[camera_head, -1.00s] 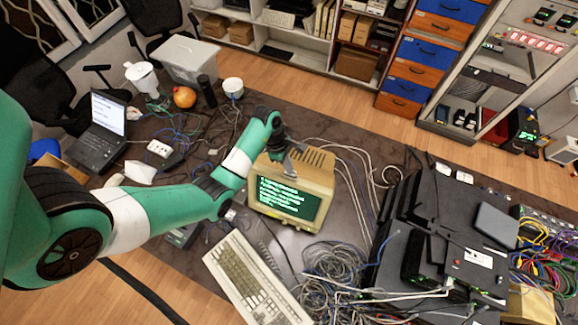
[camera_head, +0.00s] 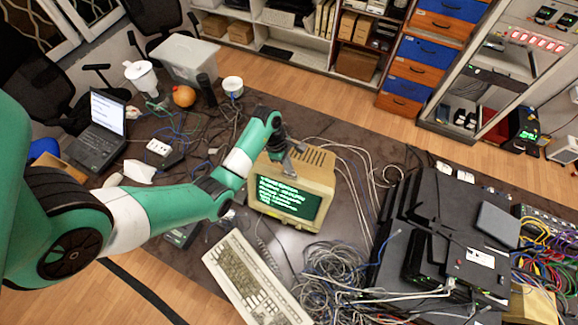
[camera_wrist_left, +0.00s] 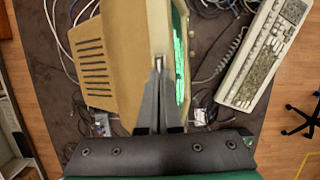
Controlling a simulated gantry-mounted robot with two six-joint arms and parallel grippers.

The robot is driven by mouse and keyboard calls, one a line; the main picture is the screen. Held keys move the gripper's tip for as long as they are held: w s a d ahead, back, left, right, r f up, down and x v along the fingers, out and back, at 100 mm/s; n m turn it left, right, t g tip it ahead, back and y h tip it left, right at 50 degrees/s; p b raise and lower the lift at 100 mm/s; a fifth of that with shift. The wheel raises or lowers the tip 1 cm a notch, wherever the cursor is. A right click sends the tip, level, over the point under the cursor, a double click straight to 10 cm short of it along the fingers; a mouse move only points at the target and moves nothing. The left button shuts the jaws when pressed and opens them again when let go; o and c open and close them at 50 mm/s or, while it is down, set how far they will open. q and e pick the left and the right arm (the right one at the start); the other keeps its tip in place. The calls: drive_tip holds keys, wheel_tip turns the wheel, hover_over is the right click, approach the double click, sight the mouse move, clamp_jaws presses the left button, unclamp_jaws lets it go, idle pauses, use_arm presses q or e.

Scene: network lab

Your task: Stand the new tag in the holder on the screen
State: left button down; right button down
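The screen is a beige boxy monitor (camera_head: 296,190) with green text, standing on the dark table; the left wrist view shows its casing (camera_wrist_left: 112,60) from above. My left gripper (camera_head: 288,169) is over the front top edge of the monitor. In the left wrist view its two grey fingers (camera_wrist_left: 158,64) are close together, with a small pale sliver between the tips. This looks like the new tag, held edge-on, mostly hidden by the fingers. I cannot make out the holder, or whether the tag touches it. My right gripper is not in view.
A keyboard (camera_head: 256,280) lies in front of the monitor, a cable heap (camera_head: 335,268) to its right. Black network gear (camera_head: 440,240) is stacked farther right. A laptop (camera_head: 101,135), white cup (camera_head: 232,87) and orange round object (camera_head: 184,96) are at the left and back.

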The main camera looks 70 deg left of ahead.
use_arm(q)
drive_tip(key=shift+f+b, duration=0.3)
drive_tip(key=shift+f, duration=0.05)
drive_tip(key=c, duration=1)
unclamp_jaws()
drive_tip(key=p+v, duration=0.6)
drive_tip(key=v, duration=0.5)
drive_tip(key=shift+r, duration=0.35)
